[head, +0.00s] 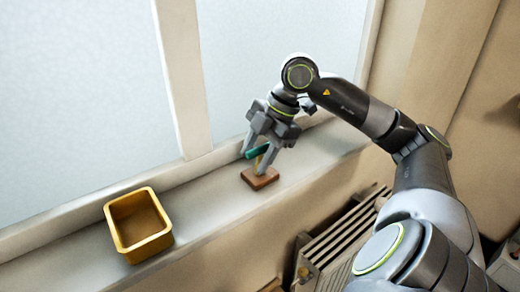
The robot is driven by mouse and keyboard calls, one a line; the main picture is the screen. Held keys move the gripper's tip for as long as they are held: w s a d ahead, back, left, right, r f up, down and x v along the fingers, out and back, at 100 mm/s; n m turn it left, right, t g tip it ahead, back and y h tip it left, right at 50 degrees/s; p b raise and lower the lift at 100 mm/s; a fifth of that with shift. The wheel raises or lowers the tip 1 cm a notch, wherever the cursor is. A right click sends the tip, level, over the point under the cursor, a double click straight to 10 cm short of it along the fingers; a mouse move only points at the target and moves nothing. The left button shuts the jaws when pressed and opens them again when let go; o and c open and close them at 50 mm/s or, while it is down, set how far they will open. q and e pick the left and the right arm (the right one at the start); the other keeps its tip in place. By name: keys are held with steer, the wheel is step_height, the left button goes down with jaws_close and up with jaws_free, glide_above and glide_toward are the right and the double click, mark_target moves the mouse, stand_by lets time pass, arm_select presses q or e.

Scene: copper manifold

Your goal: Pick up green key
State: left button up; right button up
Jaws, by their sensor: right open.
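The green key (256,151) shows as a green bar above a small brown wooden block (259,179) on the window sill. A thin yellowish piece stands between the bar and the block. My right gripper (257,163) reaches down over the key from above, with its fingers open and the key between or just beside them. The fingers hide part of the key, and I cannot tell whether they touch it. My left gripper is out of view.
An open yellow box (139,224) stands on the sill (203,208) to the left. The sill between box and block is clear. The window frame (185,80) rises behind. A radiator (338,240) is below the sill's front edge.

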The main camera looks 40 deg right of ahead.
steer(key=shift+a+f, duration=0.2)
steer(key=shift+f, duration=0.2)
steer(key=shift+c, duration=0.5)
steer(key=shift+r, duration=0.1)
jaws_close()
steer(key=shift+r, duration=0.15)
steer(key=shift+w+r+b, duration=0.1)
steer(key=shift+r+b, duration=0.25)
steer(key=shift+r, duration=4.45)
